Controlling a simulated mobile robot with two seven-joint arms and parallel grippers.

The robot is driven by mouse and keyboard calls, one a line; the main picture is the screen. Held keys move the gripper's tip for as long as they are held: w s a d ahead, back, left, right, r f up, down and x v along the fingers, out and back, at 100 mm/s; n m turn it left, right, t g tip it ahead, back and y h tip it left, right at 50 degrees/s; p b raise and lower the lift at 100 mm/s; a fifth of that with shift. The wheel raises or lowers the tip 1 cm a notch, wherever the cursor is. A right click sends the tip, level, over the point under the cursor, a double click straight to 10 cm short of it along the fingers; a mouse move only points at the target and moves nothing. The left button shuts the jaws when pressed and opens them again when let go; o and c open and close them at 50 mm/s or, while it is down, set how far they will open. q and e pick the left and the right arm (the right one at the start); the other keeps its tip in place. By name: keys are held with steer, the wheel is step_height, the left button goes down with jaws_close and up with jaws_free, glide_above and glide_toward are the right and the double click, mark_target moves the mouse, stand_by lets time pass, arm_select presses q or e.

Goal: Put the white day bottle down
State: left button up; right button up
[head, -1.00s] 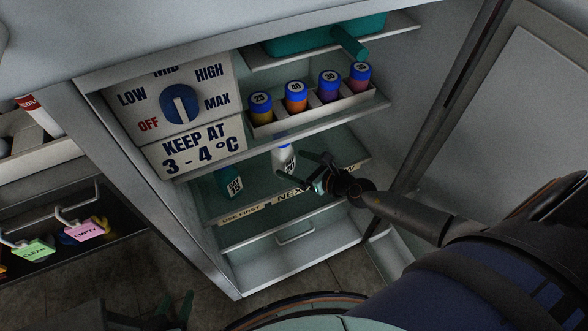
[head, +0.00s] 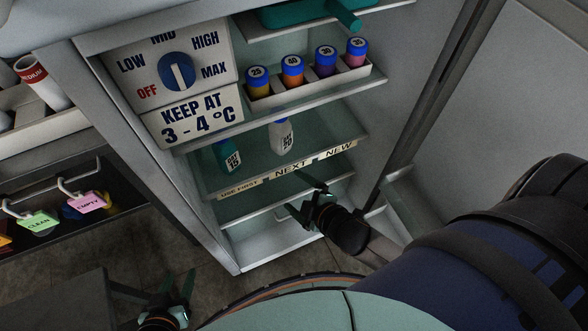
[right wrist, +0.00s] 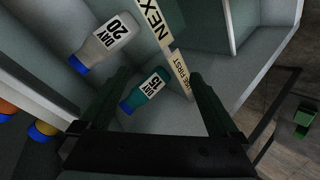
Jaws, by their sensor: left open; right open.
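The white day bottle (head: 282,136), labelled DAY 20, stands upright on the glass shelf (head: 260,165) behind the NEXT label (head: 291,170). It also shows in the right wrist view (right wrist: 107,40). A teal bottle (head: 228,156), labelled DAY 15, stands to its left behind the USE FIRST label (head: 240,188). In the right wrist view the teal bottle (right wrist: 145,92) appears between the fingers. My right gripper (head: 303,198) is open and empty, in front of and below the shelf edge, apart from the white bottle. My left gripper (head: 155,290) is open and empty at the lower left.
The shelf above holds a white rack (head: 310,86) of several blue-capped bottles. A dial panel (head: 170,75) and a KEEP AT 3-4 °C sign (head: 195,117) are at the left. The fridge door (head: 500,110) stands open at the right. The shelf's NEW section (head: 339,151) looks empty.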

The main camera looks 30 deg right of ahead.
steer(key=s+a+m+g+y, duration=0.1)
steer(key=s+a+m+g, duration=0.1)
steer(key=s+a+m, duration=0.2)
steer(key=s+m, duration=0.3)
steer(key=m, duration=0.2)
steer(key=shift+a+g+y, duration=0.25)
steer(key=shift+g+y, duration=0.05)
steer(key=shift+w+f, duration=0.1)
